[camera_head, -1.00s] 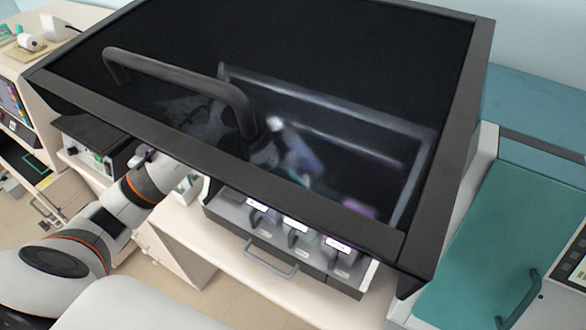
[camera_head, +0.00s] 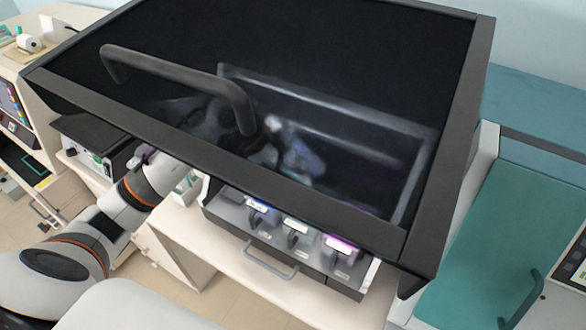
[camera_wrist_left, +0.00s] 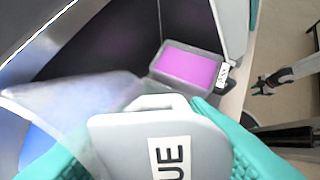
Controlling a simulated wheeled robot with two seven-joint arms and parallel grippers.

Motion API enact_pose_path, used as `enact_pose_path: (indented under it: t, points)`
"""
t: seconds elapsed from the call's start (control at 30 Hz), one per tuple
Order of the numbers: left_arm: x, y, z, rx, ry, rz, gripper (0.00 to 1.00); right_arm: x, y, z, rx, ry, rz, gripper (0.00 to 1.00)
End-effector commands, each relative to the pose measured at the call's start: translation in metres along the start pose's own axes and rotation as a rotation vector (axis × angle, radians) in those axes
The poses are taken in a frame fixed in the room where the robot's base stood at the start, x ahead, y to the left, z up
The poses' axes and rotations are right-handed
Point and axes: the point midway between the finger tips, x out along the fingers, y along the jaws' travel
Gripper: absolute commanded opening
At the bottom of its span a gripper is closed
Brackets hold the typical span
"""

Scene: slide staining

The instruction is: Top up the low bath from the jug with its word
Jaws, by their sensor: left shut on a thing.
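My left gripper (camera_wrist_left: 150,128), with teal fingers, is shut on a grey-white jug part (camera_wrist_left: 190,145) in the left wrist view. Its label shows the letters "UE"; the rest is cut off. A blurred translucent shape (camera_wrist_left: 80,108) lies beside it, with blue below at the left edge. A bath of purple liquid (camera_wrist_left: 190,67) lies beyond the jug. In the head view my left arm reaches under the dark hood, and a blurred pale and bluish shape (camera_head: 300,160) shows through the glass. Bath fronts with labels (camera_head: 297,225) line the hood's lower edge. A small dark gripper (camera_wrist_left: 270,84), likely my right, is at the right.
The dark glass hood (camera_head: 455,100) with its bar handle covers the work space; its front opening is low. A drawer handle (camera_head: 270,262) juts out below the baths. A teal-lidded unit (camera_head: 510,230) stands at the right.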

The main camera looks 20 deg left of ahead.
Motion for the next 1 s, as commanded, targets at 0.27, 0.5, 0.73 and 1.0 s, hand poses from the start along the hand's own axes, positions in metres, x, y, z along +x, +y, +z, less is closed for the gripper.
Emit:
enact_pose_path:
  t: [0.27,0.5,0.73,1.0]
  points:
    - [0.0021,0.0010,-0.0017,-0.001,-0.054,0.006,0.03,0.0101,0.0002,-0.0005,0.000,-0.001,0.000,0.36]
    - [0.0007,0.0018,-0.0004,0.000,-0.075,0.008,0.03,0.0113,0.0002,-0.0005,-0.001,-0.001,0.000,0.36]
    - [0.0008,0.0018,-0.0005,-0.001,-0.074,0.008,0.03,0.0112,0.0003,-0.0005,-0.001,-0.001,0.000,0.36]
    - [0.0009,0.0018,-0.0006,-0.001,-0.073,0.008,0.03,0.0112,0.0004,-0.0005,-0.001,-0.001,0.000,0.36]
